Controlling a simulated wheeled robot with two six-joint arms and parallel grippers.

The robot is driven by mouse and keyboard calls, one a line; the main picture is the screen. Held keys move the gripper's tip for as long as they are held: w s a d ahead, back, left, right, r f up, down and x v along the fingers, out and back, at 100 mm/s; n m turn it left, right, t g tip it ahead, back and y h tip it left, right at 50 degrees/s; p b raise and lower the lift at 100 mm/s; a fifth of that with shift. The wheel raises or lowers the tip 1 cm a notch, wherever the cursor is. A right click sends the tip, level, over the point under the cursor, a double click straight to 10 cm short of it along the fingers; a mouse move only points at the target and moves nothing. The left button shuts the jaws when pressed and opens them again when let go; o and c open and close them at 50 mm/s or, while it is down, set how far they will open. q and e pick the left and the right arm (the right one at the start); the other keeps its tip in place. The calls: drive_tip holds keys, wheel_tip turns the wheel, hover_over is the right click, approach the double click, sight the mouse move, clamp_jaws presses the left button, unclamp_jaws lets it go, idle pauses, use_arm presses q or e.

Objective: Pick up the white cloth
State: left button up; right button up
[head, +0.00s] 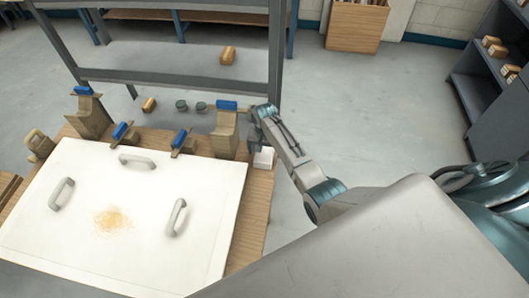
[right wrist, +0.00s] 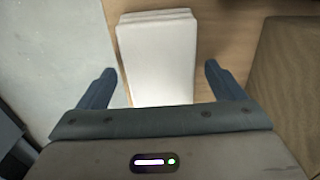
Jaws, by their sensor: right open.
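The white cloth (head: 264,159) is a small folded stack on the wooden table's right edge in the head view. In the right wrist view the folded cloth (right wrist: 158,60) lies between and beyond my open fingers, its near end reaching between the fingertips. My right gripper (right wrist: 160,85) is open and empty. In the head view my right gripper (head: 262,115) is over the table's back right corner, just above the cloth. Whether the fingers touch the cloth cannot be told. My left gripper is not in view.
A white panel (head: 185,255) with several grey handles and a sandy patch covers most of the wooden table (head: 258,205). A brown clamp-like block with a blue top (head: 225,132) stands close left of my right gripper. Grey frame posts (head: 277,50) rise behind.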

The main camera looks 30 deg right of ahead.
sight(264, 151)
drive_tip(key=c, duration=1.1)
wheel_tip(264, 151, up, 10)
drive_tip(key=shift+b, duration=1.15)
drive_tip(key=o, duration=0.4)
drive_tip(key=shift+c, duration=1.3)
